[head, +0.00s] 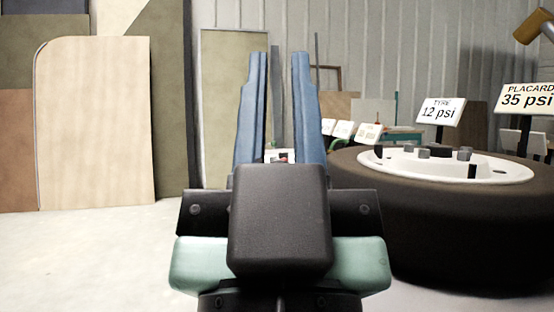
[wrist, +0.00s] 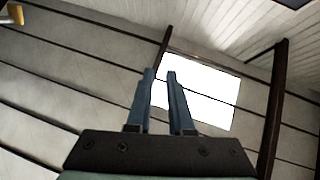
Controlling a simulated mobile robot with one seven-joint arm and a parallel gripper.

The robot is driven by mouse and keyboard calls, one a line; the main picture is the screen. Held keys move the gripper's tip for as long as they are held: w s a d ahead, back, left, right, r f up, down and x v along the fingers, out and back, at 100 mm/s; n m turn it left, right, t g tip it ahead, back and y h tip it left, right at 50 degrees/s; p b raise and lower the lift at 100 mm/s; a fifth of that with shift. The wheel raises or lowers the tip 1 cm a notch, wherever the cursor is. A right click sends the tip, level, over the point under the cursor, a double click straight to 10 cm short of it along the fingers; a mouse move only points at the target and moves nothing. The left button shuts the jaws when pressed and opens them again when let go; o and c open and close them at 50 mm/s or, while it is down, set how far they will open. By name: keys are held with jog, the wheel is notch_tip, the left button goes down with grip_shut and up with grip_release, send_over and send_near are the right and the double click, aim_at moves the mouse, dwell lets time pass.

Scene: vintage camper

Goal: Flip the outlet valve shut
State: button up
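My gripper (head: 279,55) points away from me in the middle of the head view, its two blue fingers apart with nothing between their tips. The fingers also show in the wrist view (wrist: 160,73), with a narrow empty gap, against the ceiling and a bright panel. I cannot make out the outlet valve in either view. A small white thing with a red spot (head: 283,157) shows between the fingers, far beyond them and partly hidden by my gripper. Small green parts near the far white cards are too small to tell.
Wooden panels (head: 95,120) lean at the left wall. The pale floor (head: 90,255) at left is clear.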

notch_tip(320, 180, up, 47)
jog(key=p, duration=4.6)
grip_shut()
jog(key=shift+f, duration=0.2)
